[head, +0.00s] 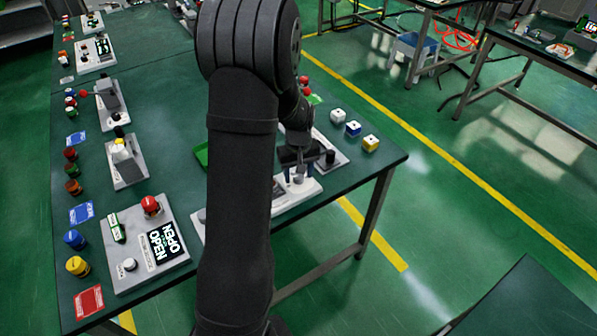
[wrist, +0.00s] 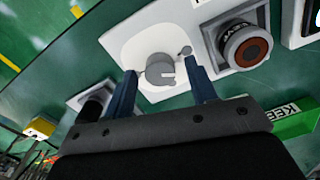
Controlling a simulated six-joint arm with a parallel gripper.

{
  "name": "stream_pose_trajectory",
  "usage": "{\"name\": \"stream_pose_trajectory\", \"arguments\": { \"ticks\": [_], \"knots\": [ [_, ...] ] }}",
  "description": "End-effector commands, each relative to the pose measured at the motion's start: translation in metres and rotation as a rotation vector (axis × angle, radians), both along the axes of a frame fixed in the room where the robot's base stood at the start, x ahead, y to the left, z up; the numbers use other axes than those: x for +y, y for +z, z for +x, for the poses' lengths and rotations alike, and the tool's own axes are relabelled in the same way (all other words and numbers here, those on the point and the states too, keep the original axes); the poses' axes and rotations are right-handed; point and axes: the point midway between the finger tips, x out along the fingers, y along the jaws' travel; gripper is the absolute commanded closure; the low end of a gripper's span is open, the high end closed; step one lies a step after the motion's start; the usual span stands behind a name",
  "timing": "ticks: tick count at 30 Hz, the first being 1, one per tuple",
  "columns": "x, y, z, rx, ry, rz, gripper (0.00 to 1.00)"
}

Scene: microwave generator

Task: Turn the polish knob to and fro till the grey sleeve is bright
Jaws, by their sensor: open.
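A round grey knob-like part (wrist: 160,70) with a pale notch stands on a white base plate (wrist: 135,42) in the wrist view. A small grey pin (wrist: 185,50) stands beside it. I cannot tell whether the grey part is the polish knob or the sleeve. My gripper (wrist: 160,66) is open, with one blue finger on each side of the grey part; contact cannot be made out. In the head view my gripper (head: 297,170) is over the white plate (head: 302,188) near the table's right edge, and my arm hides much of that plate.
Right of the plate in the wrist view is a grey block with a dark ring and reddish centre (wrist: 247,48). A green labelled block (wrist: 290,118) is near. White, blue-white and yellow-white cubes (head: 353,129) stand behind. An OPEN panel (head: 155,250) is at left.

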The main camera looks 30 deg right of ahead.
Motion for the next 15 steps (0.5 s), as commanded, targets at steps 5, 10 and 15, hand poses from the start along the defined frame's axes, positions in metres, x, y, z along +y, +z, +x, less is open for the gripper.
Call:
{"name": "stream_pose_trajectory", "arguments": {
  "ticks": [5,10,15],
  "knots": [
    [0.0,0.008,0.0,-0.002,0.0,-0.001,0.48],
    [-0.001,0.038,0.001,-0.004,0.0,-0.004,0.48],
    [-0.001,0.081,0.001,-0.004,0.0,-0.004,0.48]
  ]
}}
